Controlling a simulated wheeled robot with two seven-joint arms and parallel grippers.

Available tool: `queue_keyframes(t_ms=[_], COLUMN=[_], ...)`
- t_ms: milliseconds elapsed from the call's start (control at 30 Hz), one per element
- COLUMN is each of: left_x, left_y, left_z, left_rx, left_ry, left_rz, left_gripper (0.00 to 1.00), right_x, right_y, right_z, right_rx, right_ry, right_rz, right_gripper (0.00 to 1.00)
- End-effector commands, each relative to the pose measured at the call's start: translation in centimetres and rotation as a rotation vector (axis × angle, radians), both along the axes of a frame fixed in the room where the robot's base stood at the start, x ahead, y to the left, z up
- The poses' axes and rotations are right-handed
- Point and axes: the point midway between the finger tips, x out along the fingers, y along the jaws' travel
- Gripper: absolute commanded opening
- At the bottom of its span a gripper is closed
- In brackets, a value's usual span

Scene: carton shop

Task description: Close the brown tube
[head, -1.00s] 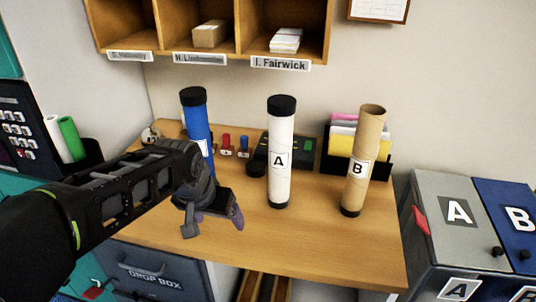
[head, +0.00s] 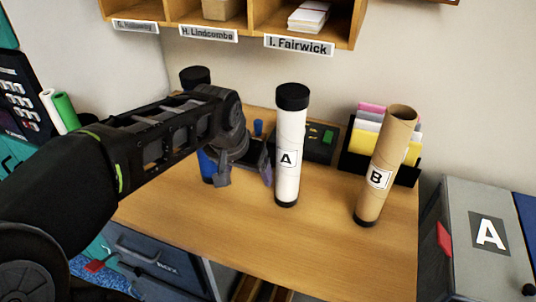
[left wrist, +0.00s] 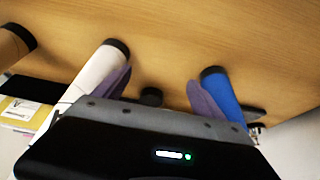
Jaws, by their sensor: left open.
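The brown tube (head: 385,165), labelled B, stands on the desk at the right of the head view. Its top is open and a black cap closes its bottom end. It also shows at the left edge of the left wrist view (left wrist: 14,46). A small loose black cap (left wrist: 151,96) lies on the desk, between the fingers as seen in the left wrist view; in the head view my arm hides it. My left gripper (head: 245,177) is open and empty, left of the white tube. It spans the left wrist view (left wrist: 160,90). My right gripper is not in view.
The white tube A (head: 289,150) stands close right of my left gripper, with a black lid. The blue tube (head: 206,165) is partly behind my arm. A black folder holder (head: 404,175) and dark device (head: 321,146) sit behind. The front desk (head: 300,245) is clear.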

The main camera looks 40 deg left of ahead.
Motion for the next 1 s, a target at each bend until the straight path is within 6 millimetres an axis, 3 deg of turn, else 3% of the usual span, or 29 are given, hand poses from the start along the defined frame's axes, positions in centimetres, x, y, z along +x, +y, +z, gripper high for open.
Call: queue_keyframes(t_ms=[500,667,1000], left_x=[9.4,10.4,10.4], left_y=[2.9,3.3,3.3], left_z=[0.1,0.0,-0.2], left_rx=[-0.002,-0.002,-0.001], left_ry=[0.000,-0.002,-0.001], left_rz=[-0.001,0.000,0.001], left_gripper=[0.80,0.80,0.80], right_x=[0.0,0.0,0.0], right_y=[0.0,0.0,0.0], right_z=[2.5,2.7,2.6], right_rx=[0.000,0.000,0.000], right_ry=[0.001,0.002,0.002], right_rz=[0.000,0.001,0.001], right_gripper=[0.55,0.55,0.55])
